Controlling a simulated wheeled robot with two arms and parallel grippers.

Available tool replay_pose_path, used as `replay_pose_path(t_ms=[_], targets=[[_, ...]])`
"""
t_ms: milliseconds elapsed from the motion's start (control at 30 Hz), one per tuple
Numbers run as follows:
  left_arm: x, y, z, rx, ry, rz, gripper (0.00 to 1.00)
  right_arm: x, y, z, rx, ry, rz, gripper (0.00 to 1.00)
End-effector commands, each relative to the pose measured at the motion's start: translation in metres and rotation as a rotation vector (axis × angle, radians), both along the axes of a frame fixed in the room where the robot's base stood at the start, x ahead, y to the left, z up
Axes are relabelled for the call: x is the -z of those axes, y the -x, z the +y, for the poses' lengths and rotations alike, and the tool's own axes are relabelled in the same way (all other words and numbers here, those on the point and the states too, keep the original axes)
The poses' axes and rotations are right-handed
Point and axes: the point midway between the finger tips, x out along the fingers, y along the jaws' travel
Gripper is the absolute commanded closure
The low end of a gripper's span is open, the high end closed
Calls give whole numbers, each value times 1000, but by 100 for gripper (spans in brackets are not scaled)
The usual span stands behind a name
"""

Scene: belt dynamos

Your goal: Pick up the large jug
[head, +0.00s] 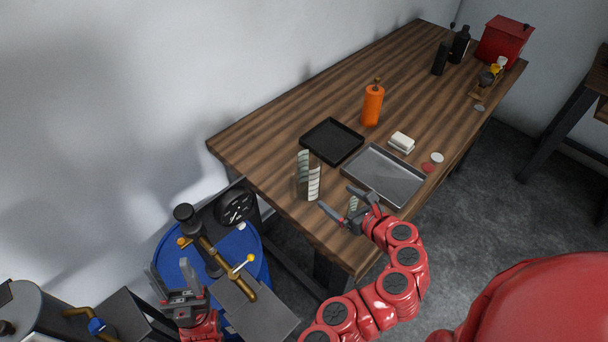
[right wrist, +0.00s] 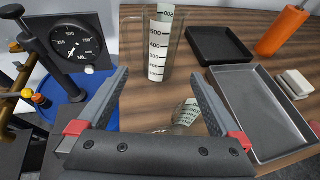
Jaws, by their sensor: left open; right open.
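The large jug (head: 309,180) is a clear, upright vessel with a pale measuring scale, on the near left end of the wooden table. In the right wrist view the large jug (right wrist: 160,45) stands just beyond and between the fingertips, its scale reading 500, 400, 300. A smaller clear jug (right wrist: 187,113) with a scale sits low between my fingers; it also shows in the head view (head: 353,204), partly hidden by my gripper. My left gripper (head: 171,271) is open, away from the table.
A black tray (head: 332,141) lies behind the large jug and a grey metal tray (head: 383,176) to its right. An orange bottle (head: 372,105) and a white block (head: 401,142) stand farther along. A blue drum (head: 208,260) with a gauge is left of the table (head: 270,110).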

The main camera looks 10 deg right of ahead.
Motion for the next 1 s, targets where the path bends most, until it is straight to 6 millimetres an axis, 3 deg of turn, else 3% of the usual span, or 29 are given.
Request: replay_pose_path(t_ms=[33, 233, 433, 667, 1000], targets=[[20, 0, 0, 0, 0, 1, 46, 12, -8, 4, -5, 4, -6, 0], [58, 0, 0, 0, 0, 1, 46, 28, -43, 18, -4, 3, -5, 0], [70, 0, 0, 0, 0, 0, 46, 39, -80, 30, -2, 2, -4, 0], [76, 0, 0, 0, 0, 0, 46, 45, -96, 37, 1, 0, 0, 0], [99, 0, 0, 0, 0, 0, 46, 63, -135, 51, 1, 1, -1, 0]])
